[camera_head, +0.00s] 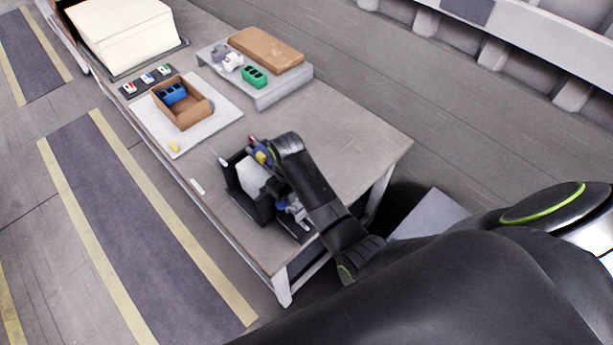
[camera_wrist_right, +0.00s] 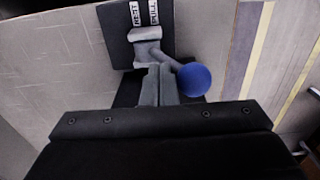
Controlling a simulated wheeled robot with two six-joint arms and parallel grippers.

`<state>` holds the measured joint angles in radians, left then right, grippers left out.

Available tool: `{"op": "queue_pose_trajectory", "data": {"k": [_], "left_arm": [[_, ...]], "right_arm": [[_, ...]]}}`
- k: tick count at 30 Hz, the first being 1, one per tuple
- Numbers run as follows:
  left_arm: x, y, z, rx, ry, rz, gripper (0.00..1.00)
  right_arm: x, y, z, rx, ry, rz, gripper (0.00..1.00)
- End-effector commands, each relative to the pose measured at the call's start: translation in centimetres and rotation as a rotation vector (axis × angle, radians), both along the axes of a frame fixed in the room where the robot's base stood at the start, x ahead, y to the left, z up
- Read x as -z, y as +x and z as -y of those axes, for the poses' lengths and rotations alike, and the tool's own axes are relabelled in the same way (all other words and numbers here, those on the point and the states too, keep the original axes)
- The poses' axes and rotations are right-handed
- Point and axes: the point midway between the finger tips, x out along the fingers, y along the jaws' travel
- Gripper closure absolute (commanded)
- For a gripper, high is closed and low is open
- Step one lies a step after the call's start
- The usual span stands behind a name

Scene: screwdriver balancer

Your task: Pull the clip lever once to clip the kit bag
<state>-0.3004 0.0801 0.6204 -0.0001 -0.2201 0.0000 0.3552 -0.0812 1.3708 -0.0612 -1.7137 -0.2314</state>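The clip lever shows in the right wrist view as a grey arm (camera_wrist_right: 165,52) with a blue ball knob (camera_wrist_right: 193,79), on a black plate (camera_wrist_right: 122,45) labelled REST and PULL. My right gripper (camera_wrist_right: 160,70) has its two grey fingers together, just left of the knob and close to the lever arm; I see nothing between them. In the head view the knob (camera_head: 282,206) is beside my right arm, which hides part of the station. The white kit bag (camera_head: 251,174) stands in a black holder (camera_head: 233,178). My left gripper is not in view.
On the table (camera_head: 345,140) are a wooden box (camera_head: 203,112) with a blue item, a grey raised shelf (camera_head: 285,88) with a brown block and a green item, and a large cream box (camera_head: 120,30). The table's front edge lies close to the holder. The table's right part is bare.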

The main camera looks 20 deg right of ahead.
Motion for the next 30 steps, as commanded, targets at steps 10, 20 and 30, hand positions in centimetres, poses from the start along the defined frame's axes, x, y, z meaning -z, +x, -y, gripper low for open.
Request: {"op": "queue_pose_trajectory", "data": {"k": [10,20,30], "left_arm": [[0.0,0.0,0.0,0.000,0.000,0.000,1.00],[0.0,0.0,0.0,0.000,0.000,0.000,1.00],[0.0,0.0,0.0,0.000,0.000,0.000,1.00]], "right_arm": [[0.0,1.3,4.1,0.002,-0.004,-0.002,1.00],[0.0,2.7,7.8,0.000,-0.003,-0.001,1.00],[0.0,3.0,8.8,0.001,0.000,-0.001,1.00]]}}
